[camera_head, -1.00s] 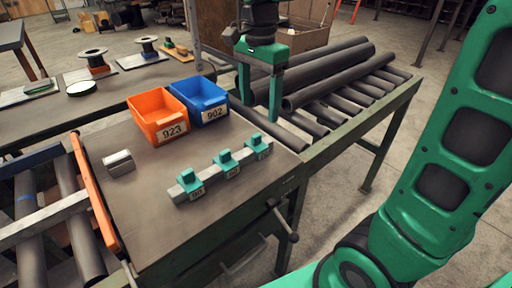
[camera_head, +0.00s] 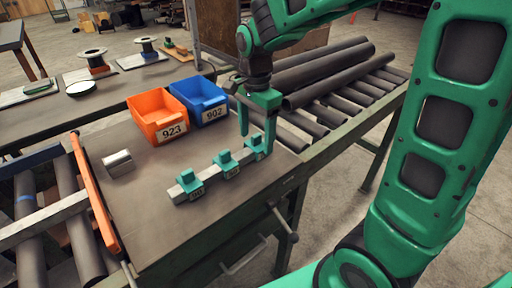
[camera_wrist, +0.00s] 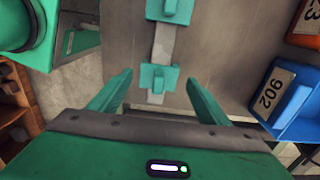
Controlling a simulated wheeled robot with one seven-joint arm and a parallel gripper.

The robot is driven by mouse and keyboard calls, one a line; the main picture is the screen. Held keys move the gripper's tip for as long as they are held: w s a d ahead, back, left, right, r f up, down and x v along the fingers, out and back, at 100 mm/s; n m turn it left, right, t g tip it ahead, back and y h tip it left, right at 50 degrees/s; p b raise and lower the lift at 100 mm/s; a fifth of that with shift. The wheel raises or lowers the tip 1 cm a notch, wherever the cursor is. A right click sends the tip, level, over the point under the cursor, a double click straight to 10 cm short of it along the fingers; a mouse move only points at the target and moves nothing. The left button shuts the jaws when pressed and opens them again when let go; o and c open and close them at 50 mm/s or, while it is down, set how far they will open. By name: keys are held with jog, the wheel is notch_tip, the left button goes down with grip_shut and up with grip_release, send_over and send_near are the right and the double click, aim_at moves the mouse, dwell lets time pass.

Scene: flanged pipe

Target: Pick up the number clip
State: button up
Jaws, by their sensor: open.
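Three teal number clips sit in a row on a grey bar (camera_head: 211,174) on the workbench: a near-left clip (camera_head: 189,186), a middle clip (camera_head: 225,163) and a far-right clip (camera_head: 253,146). Their small labels are too small to read. My gripper (camera_head: 257,134) is open over the far-right clip and partly hides it. In the wrist view, this clip (camera_wrist: 158,77) lies between and just ahead of the two spread fingertips (camera_wrist: 158,82), with a gap on each side. Another clip (camera_wrist: 170,9) shows at the top edge of that view.
An orange bin (camera_head: 159,118) marked 923 and a blue bin (camera_head: 202,101) marked 902 stand behind the bar. A metallic block (camera_head: 118,163) lies at left on the bench. Dark pipes (camera_head: 320,70) lie on the roller stand at right. Bare bench surrounds the bar.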

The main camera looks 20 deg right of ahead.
jog(key=shift+f, duration=0.2)
jog(key=c, duration=1.2)
jog(key=shift+r, duration=0.15)
